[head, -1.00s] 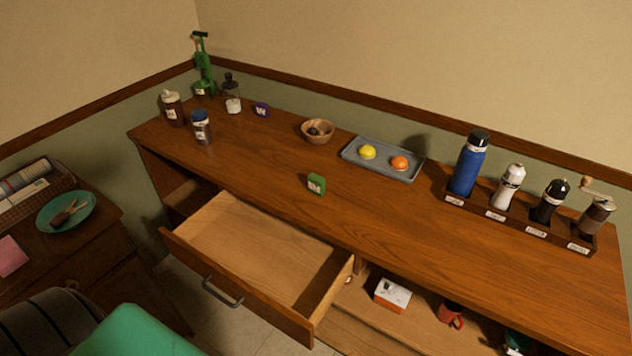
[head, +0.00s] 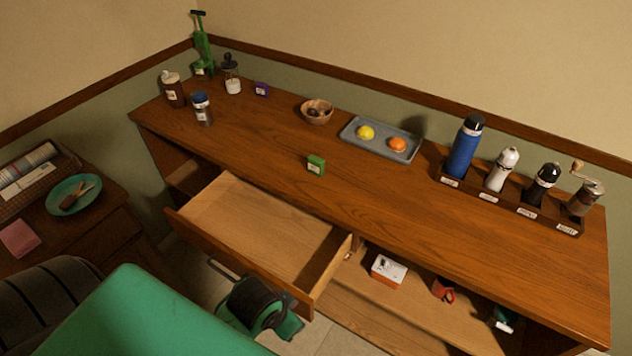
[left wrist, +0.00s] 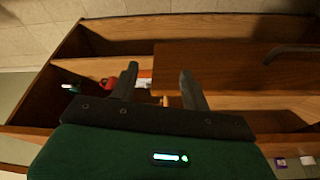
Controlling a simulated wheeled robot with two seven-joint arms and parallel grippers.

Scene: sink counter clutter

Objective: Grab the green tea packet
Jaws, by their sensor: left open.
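The green tea packet (head: 316,165) is a small green box with a white label. It stands upright on the wooden counter (head: 390,215), behind the open drawer, in the head view. My left gripper (left wrist: 160,82) is open in the left wrist view, with nothing between its two dark fingers. In the head view, a dark and green part of my arm shows low in front of the drawer, well apart from the packet. My right gripper is not in view.
The open drawer (head: 265,225) is empty and juts out below the counter's front edge. A grey tray (head: 380,150) with a yellow and an orange item, a wooden bowl (head: 317,120) and a bottle rack (head: 510,208) stand behind. The counter around the packet is clear.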

